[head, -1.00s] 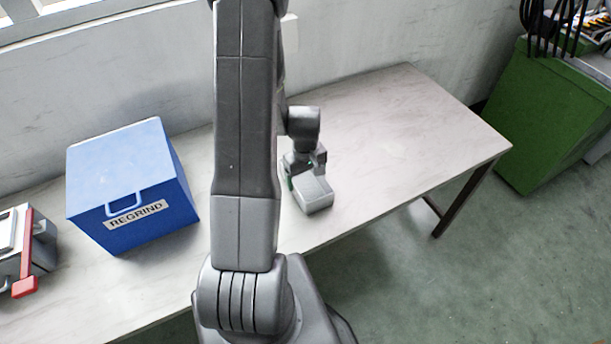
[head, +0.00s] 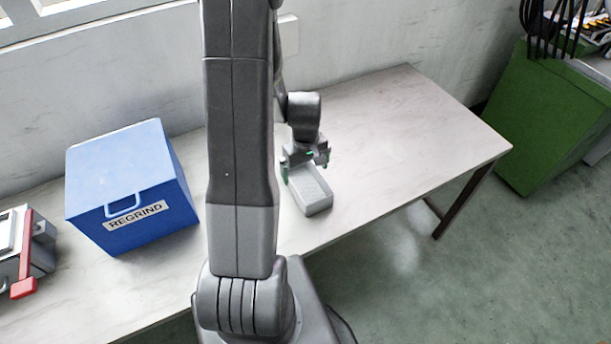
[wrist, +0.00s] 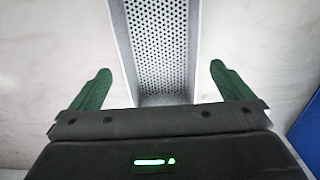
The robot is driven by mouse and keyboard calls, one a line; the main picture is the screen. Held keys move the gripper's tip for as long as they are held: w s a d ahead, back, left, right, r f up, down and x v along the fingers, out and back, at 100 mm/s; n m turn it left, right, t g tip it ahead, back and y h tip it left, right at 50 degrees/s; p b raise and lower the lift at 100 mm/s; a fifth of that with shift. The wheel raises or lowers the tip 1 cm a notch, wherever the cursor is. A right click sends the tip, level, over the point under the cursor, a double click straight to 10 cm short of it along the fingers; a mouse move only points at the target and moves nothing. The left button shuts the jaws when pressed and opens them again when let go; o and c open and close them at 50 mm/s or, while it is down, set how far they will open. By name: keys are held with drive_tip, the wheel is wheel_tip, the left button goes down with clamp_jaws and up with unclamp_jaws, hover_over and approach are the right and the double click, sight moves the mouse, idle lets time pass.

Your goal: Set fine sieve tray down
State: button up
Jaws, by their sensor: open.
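The fine sieve tray (head: 311,194) is a light grey, narrow, open-topped tray lying flat on the table near its front edge. In the wrist view its perforated floor (wrist: 162,45) shows between two raised side walls. My gripper (head: 305,172) is over the tray's far end. Its green fingers are spread wide, one on each side of the tray, with clear gaps to the walls in the wrist view (wrist: 160,82). The gripper is open and holds nothing. The tray's near end in the wrist view is partly hidden by the gripper body.
The pale table (head: 420,130) is bare to the right of the tray. A blue REGRIND box (head: 130,185) stands to the left, past my arm. A device with a red handle (head: 25,260) is at the far left. A green cabinet (head: 550,120) stands beyond the table's right end.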

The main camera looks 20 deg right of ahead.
wheel_tip(320, 180, up, 8)
idle(0.4)
idle(0.6)
